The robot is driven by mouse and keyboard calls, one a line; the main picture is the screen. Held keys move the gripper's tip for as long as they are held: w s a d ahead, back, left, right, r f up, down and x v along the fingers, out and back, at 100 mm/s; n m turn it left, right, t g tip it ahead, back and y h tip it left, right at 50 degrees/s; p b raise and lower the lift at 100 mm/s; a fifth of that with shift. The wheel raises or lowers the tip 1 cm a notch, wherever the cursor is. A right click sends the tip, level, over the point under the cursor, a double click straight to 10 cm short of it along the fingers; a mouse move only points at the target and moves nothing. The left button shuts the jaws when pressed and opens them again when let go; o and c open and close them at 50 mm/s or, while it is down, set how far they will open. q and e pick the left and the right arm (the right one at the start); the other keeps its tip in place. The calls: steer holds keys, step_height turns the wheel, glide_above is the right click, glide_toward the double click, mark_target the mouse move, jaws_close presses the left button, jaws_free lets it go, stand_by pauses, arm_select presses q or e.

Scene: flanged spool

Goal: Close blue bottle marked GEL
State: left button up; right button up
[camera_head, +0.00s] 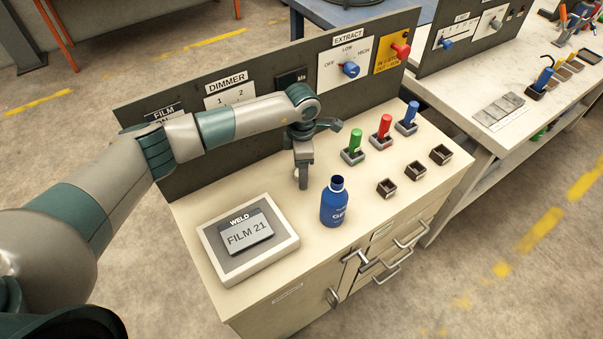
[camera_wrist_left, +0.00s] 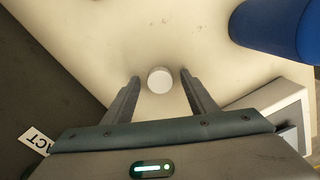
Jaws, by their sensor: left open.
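The blue bottle marked GEL (camera_head: 334,205) stands upright near the cabinet's front edge, and its dark mouth is open with no cap on it. Its blue side also shows at the top right of the left wrist view (camera_wrist_left: 272,24). A small round white cap (camera_wrist_left: 159,80) is on the pale top, seen between the two fingertips. I cannot make out the cap in the head view. My left gripper (camera_head: 303,184) points down just behind and left of the bottle. Its fingers are apart on either side of the cap, with gaps visible. My right gripper is not in view.
A framed panel reading FILM 21 (camera_head: 247,238) lies left of the bottle. Green (camera_head: 355,142), red (camera_head: 384,128) and blue (camera_head: 410,116) handles stand in holders to the right. Small empty square trays (camera_head: 387,188) lie before them. A dark upright panel runs behind.

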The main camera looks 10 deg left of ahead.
arm_select(q)
steer(key=c, duration=1.1)
steer(key=shift+c, duration=0.2)
steer(key=shift+r, duration=0.1)
steer(key=shift+r, duration=0.45)
step_height(320, 180, up, 4)
steer(key=shift+f+p, duration=0.15)
steer(key=shift+p, duration=0.8)
steer(key=s+r+p, duration=0.6)
steer(key=s+p, duration=0.1)
steer(key=s, duration=0.4)
steer(key=shift+s+r, duration=0.15)
steer(key=shift+s, duration=0.2)
steer(key=shift+a, duration=0.1)
